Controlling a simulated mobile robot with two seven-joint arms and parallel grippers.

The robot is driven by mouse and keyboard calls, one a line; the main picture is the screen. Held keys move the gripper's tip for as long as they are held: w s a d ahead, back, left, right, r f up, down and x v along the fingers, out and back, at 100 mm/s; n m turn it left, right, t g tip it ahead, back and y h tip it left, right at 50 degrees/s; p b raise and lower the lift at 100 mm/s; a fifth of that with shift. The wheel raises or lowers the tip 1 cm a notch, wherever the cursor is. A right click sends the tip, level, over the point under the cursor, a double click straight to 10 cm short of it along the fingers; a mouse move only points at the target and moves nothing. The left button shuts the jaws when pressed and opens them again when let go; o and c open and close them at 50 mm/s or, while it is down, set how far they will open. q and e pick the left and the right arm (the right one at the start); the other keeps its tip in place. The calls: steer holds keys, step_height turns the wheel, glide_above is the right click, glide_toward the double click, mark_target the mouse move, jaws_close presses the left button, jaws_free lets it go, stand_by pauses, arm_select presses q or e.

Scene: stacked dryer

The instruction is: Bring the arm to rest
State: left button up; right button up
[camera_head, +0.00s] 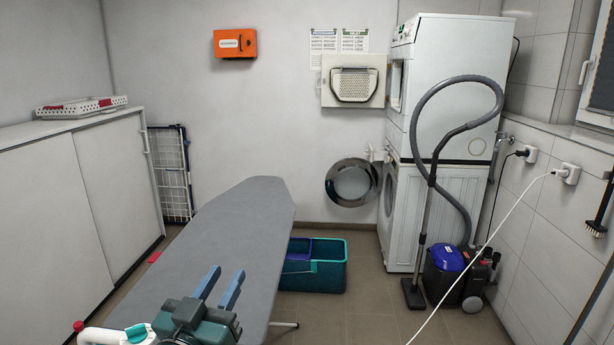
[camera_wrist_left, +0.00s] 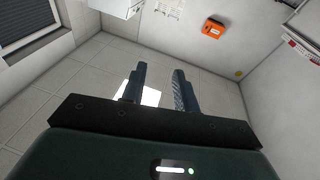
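My left gripper (camera_head: 220,287) shows at the bottom of the head view, over the near part of the grey ironing board (camera_head: 240,215). Its two blue fingers are apart with nothing between them. In the left wrist view the fingers of the left gripper (camera_wrist_left: 160,85) are also apart and empty, with wall and white tiles behind them. My right gripper is in neither view.
A vacuum cleaner (camera_head: 450,268) with a raised hose stands before the machines. A teal basket (camera_head: 330,268) is on the floor beside the board. White cabinets (camera_head: 50,200) line the left. An orange box (camera_head: 235,43) hangs on the back wall. A white cable (camera_head: 490,240) crosses the right side.

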arm_select(q)
steer(key=s+a+f+n+g+y, duration=0.1)
steer(key=s+a+f+g+y, duration=0.25)
steer(key=f, duration=0.45)
steer(key=s+a+f+n+g+y, duration=0.1)
steer(key=s+a+f+g+y, duration=0.15)
steer(key=s+f+g, duration=0.4)
steer(key=s+a+f+m+g+h, duration=0.1)
steer(key=s+f+g, duration=0.2)
steer(key=s+f, duration=0.35)
steer(key=s+a+f+m+g, duration=0.1)
steer(key=s+f+g, duration=0.25)
steer(key=s, duration=0.65)
steer(key=w+d+f+t+h, duration=0.3)
steer(key=w+d+f+t, duration=0.3)
steer(key=w+f+t, duration=0.1)
steer(key=shift+d+f+m, duration=0.3)
steer(key=shift+f, duration=0.1)
